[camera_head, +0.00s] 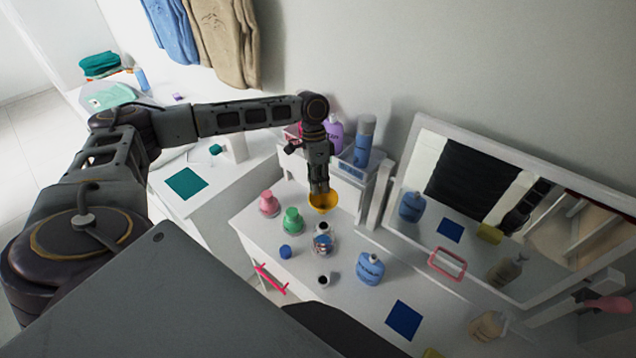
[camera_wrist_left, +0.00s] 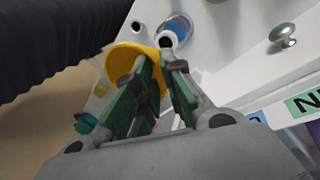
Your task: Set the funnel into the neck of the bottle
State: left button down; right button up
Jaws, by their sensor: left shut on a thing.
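My left gripper (camera_head: 320,188) points down over the white dresser top, shut on the yellow funnel (camera_head: 323,203). The left gripper (camera_wrist_left: 150,70) and the funnel (camera_wrist_left: 122,60) also show large in the left wrist view. A clear bottle with blue in it (camera_head: 324,243) stands on the dresser top, just below the funnel in the head view. In the left wrist view the bottle (camera_wrist_left: 180,24) shows its pale neck and dark opening just right of the funnel. The funnel looks apart from the neck. My right gripper is not in view.
A pink bottle (camera_head: 268,204), a green bottle (camera_head: 292,220) and a blue cap (camera_head: 285,252) stand left of the clear bottle. A blue bottle (camera_head: 370,269) stands to its right. A mirror (camera_head: 398,185) and a bin with tall bottles (camera_head: 352,168) are behind.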

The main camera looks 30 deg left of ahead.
aim_at(319, 196)
pick_arm(q)
jog(key=shift+n+h, duration=0.3)
jog(key=shift+n, duration=0.1)
dwell(0.5)
jog(key=shift+w+f, duration=0.1)
jog(key=shift+f, duration=2.8)
jog(key=shift+f, duration=1.55)
dwell(1.7)
jog(key=c, duration=1.4)
grip_release()
jog(key=shift+c, duration=0.2)
